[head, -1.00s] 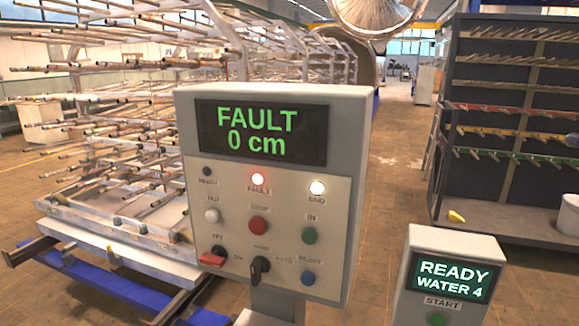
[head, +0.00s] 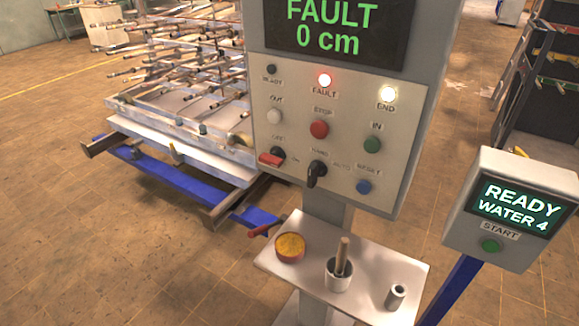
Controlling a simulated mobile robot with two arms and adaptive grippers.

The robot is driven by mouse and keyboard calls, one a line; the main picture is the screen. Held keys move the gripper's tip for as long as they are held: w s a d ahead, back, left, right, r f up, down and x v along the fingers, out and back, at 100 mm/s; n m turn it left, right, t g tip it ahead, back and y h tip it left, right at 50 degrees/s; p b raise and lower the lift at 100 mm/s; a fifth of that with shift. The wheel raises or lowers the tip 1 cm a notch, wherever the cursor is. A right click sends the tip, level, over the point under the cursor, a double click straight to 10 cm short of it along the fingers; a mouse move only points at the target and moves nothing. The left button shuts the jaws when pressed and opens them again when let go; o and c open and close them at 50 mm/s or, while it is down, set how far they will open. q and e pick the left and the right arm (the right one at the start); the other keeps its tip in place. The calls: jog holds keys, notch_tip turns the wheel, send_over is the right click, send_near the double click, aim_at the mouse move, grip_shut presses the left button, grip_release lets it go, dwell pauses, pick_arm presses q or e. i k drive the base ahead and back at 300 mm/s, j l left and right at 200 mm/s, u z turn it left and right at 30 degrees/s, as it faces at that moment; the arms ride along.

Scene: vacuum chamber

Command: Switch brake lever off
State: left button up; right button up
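No part in view is labelled as the brake lever. A small lever with a red grip (head: 262,229) sticks out near the end of the blue rail (head: 185,178), just left of the panel's post. Neither of my grippers is in view.
A white shelf (head: 290,270) under the panel holds a round yellow-filled tin (head: 290,247), a cup with a wooden-handled tool (head: 339,275) and a small metal cylinder (head: 396,297). A second box (head: 515,212) reads READY WATER 4. The loaded rack cart (head: 180,110) stands behind left; tiled floor is open at lower left.

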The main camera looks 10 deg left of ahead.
aim_at(255, 233)
jog(key=i+j, duration=0.2)
jog(key=j, duration=0.15)
jog(key=i+j+z, duration=0.1)
jog(key=i+j, duration=0.3)
jog(key=j, duration=0.25)
jog(key=i+j, duration=0.2)
jog(key=j, duration=0.15)
jog(key=z, duration=0.05)
